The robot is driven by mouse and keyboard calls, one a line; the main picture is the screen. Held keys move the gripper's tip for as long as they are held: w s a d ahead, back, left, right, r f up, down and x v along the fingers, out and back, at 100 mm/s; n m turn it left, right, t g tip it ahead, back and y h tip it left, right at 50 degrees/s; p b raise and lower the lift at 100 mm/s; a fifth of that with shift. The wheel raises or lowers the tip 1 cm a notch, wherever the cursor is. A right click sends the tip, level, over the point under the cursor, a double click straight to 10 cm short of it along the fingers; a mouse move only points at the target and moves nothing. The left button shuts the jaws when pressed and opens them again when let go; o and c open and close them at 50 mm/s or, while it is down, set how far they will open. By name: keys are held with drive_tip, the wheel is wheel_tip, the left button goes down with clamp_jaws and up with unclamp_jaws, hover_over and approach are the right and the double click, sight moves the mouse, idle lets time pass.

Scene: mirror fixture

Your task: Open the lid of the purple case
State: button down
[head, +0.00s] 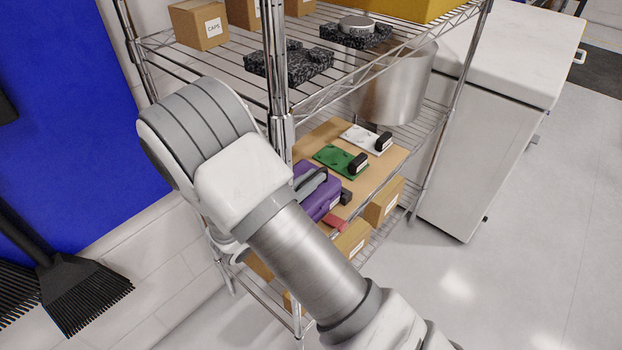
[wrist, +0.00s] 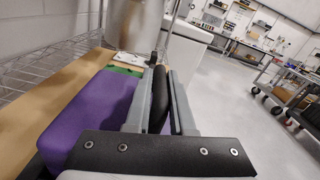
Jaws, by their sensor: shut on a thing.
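The purple case (head: 322,203) lies on the wooden board of the middle shelf, partly hidden behind my arm in the head view. In the wrist view its purple body (wrist: 90,112) fills the left side, beside my fingers. Its lid looks down, though no lid seam can be made out. My gripper (wrist: 165,92) is at the case's right side in the wrist view. Its two grey fingers are shut on a dark, rounded handle-like piece (wrist: 159,86). Where this piece joins the case is hidden. In the head view my arm hides most of the gripper.
A green plate (head: 335,158) and a white plate (head: 361,138), each with a black block, lie behind the case. A red piece (head: 334,222) is in front. The upper wire shelf and its post (head: 277,90) stand close to my arm. Clear floor (head: 500,270) lies right.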

idle(0.7)
drive_tip(key=shift+w+a+r+n+p, duration=0.15)
drive_tip(key=shift+r+n+p, duration=0.2)
drive_tip(key=shift+p, duration=0.25)
drive_tip(key=shift+w+a+r+n+p, duration=0.15)
drive_tip(key=shift+r+n+p, duration=0.15)
drive_tip(key=shift+p, duration=0.25)
drive_tip(key=w+a+r+n+p, duration=0.1)
drive_tip(key=n+p, duration=0.1)
drive_tip(key=w+a+r+n+p, duration=0.1)
drive_tip(key=w+a+n+p, duration=0.1)
drive_tip(key=n+p, duration=0.1)
drive_tip(key=w+a+r+n+p, duration=0.1)
drive_tip(key=w+a+n+p, duration=0.1)
drive_tip(key=shift+a+r+n+p, duration=0.1)
drive_tip(key=shift+r+n+p, duration=0.15)
drive_tip(key=shift+n+p, duration=0.15)
drive_tip(key=w+a+f+n+b, duration=0.4)
drive_tip(key=w+a+n, duration=0.3)
drive_tip(key=n, duration=0.1)
drive_tip(key=shift+w+a+f, duration=0.2)
drive_tip(key=shift+w, duration=0.05)
drive_tip(key=c, duration=0.8)
unclamp_jaws()
